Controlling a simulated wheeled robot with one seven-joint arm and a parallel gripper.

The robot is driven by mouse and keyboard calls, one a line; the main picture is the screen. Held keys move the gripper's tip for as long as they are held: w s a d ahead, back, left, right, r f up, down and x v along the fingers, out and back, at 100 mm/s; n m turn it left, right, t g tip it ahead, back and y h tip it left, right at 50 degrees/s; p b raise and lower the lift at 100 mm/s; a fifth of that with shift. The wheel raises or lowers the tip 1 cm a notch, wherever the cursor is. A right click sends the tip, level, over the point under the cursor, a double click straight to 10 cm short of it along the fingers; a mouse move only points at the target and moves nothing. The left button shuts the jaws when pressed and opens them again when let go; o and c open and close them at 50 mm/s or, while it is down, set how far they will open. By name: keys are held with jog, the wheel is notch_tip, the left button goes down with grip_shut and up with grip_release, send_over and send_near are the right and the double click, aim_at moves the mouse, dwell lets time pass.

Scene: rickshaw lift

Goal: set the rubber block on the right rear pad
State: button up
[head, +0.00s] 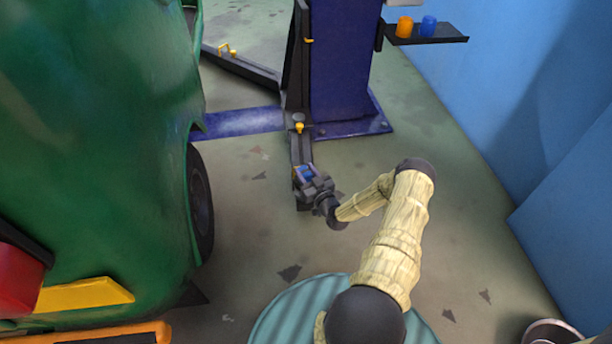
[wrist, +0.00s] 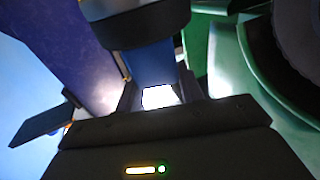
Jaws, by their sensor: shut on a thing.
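My gripper (head: 303,174) is shut on the blue rubber block (head: 306,171), above the outer end of the dark lift arm (head: 302,150). In the wrist view, which looks upside down, the blue block (wrist: 152,68) shows between the dark fingers. A dark, rounded piece (wrist: 135,25) lies against the block's end in that picture; it appears to be the right rear pad. I cannot tell whether block and pad touch. In the head view my gripper hides the pad.
The green vehicle (head: 90,130), with its dark wheel (head: 200,205), stands left of the lift arm. The blue lift post (head: 340,60) rises behind. A dark shelf (head: 440,37) carries an orange and a blue cylinder. Floor right of my gripper is clear up to the blue wall (head: 530,90).

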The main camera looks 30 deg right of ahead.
jog(key=shift+f, duration=0.1)
jog(key=o, duration=1.2)
jog(key=shift+r, duration=0.25)
jog(key=s+p, duration=0.6)
jog(key=s, duration=0.6)
jog(key=shift+d+f, duration=0.3)
jog(key=shift+f, duration=0.15)
jog(key=shift+w, duration=0.1)
